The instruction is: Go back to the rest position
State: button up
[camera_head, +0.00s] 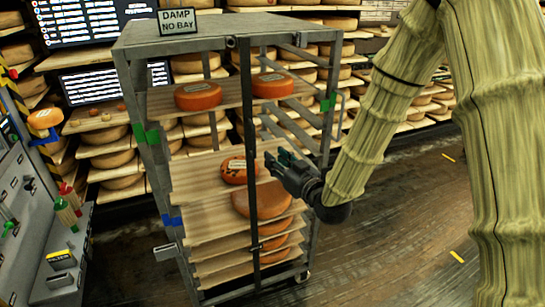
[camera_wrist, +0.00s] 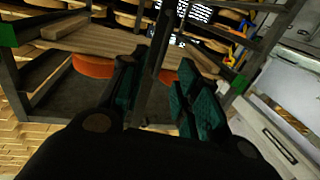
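My gripper (camera_head: 281,164) is in front of the right part of the metal rack (camera_head: 134,80), at the height of a middle shelf. In the wrist view its two green-padded fingers (camera_wrist: 156,75) stand apart, with nothing seen held between them. A dark upright post of the rack (camera_wrist: 150,85) shows beyond the gap. An orange cheese wheel (camera_head: 236,170) with a label lies on the middle board, left of my gripper and apart from it. My arm reaches in from the right.
Two orange wheels (camera_head: 198,96) (camera_head: 272,85) lie on the upper board. Larger wheels (camera_head: 262,200) sit lower in the rack. A "DAMP NO BAY" sign (camera_head: 177,21) stands on top. A grey control bench (camera_head: 30,200) is at the left. The wooden floor (camera_head: 400,230) at right is clear.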

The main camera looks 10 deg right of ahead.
jog(key=shift+f, duration=0.1)
jog(key=s+d+f+m+g+h, duration=0.1)
jog(key=s+f+g, duration=0.3)
jog(key=f, duration=0.5)
jog(key=s+d+f+m+g+h, duration=0.1)
jog(key=s+f+h, duration=0.1)
jog(key=s+f, duration=0.6)
jog(key=s+d+f+m+g+h, duration=0.1)
jog(key=s+f+g, duration=0.2)
jog(key=f, duration=0.8)
jog(key=s+d+f+m+g+h, duration=0.1)
jog(key=s+f+g, duration=0.3)
jog(key=s+f, duration=0.4)
jog(key=s+d+f+m+g+h, duration=0.1)
jog(key=s+f, duration=0.7)
jog(key=s, duration=1.3)
jog(key=d+g+h, duration=0.1)
jog(key=d+g, duration=0.1)
jog(key=g, duration=0.1)
jog(key=shift+s+d+f+g, duration=0.15)
jog(key=shift+s+g, duration=0.1)
jog(key=shift+g, duration=0.05)
